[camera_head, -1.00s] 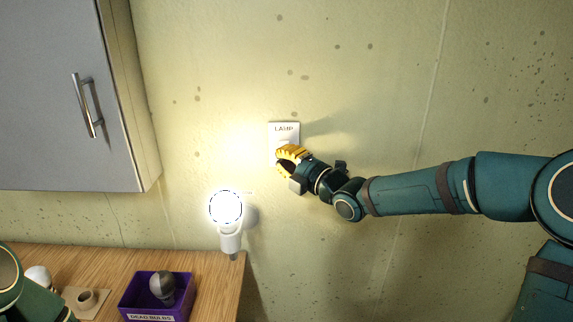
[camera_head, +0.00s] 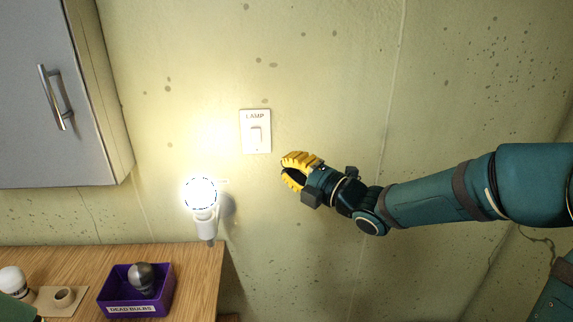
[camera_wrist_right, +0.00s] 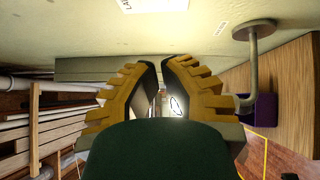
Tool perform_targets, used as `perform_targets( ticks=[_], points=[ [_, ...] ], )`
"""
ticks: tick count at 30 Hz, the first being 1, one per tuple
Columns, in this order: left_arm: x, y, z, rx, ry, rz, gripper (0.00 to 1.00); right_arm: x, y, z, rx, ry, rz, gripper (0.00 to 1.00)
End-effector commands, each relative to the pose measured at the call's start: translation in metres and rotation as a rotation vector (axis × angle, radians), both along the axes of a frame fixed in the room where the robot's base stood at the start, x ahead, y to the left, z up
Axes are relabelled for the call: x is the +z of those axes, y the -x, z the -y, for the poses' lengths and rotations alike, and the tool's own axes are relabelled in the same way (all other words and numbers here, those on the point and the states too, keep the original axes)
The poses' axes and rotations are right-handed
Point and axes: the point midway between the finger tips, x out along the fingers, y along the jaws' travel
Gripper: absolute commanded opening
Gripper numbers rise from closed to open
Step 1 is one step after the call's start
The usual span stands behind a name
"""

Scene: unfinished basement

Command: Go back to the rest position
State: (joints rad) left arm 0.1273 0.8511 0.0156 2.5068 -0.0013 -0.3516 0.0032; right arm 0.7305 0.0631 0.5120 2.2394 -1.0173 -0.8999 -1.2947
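My right gripper (camera_head: 296,170) is in front of the wall, to the lower right of the lamp switch (camera_head: 256,131) and apart from it. In the right wrist view the yellow fingers (camera_wrist_right: 160,68) come together at their tips with only a thin gap, and I see nothing held. The switch plate, marked LAMP, is fully visible in the head view; part of it shows at the top of the wrist view (camera_wrist_right: 153,5). The wall lamp's bulb (camera_head: 201,194) is lit. My left gripper is out of view; only a bit of green arm shows at the lower left.
A wooden counter (camera_head: 195,262) at lower left holds a purple DEAD BULBS box (camera_head: 112,301) with a grey bulb (camera_head: 142,277), a white bulb (camera_head: 11,281) and a small holder (camera_head: 64,297). A grey cabinet (camera_head: 35,120) hangs upper left. The wall right of the switch is clear.

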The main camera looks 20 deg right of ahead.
Motion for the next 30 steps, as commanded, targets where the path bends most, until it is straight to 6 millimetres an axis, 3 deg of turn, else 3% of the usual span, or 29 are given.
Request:
perform_targets(
  ticks=[10, 14, 17, 22, 26, 30],
  points=[
    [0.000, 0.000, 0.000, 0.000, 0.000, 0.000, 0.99, -0.003, -0.001, 0.000, -0.001, -0.013, -0.012, 0.00],
    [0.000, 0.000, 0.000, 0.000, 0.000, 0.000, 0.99, -0.032, -0.008, -0.002, -0.019, -0.145, -0.137, 0.00],
    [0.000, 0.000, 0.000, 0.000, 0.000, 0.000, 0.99, -0.079, -0.015, -0.008, -0.055, -0.343, -0.335, 0.00],
    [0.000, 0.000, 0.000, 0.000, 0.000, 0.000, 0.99, -0.180, -0.010, -0.029, -0.170, -0.705, -0.746, 0.00],
    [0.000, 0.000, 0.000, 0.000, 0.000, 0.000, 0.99, -0.252, 0.012, -0.052, -0.298, -0.930, -1.042, 0.00],
    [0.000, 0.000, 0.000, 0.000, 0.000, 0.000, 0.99, -0.324, 0.050, -0.077, -0.489, -1.127, -1.335, 0.00]
  ],
)
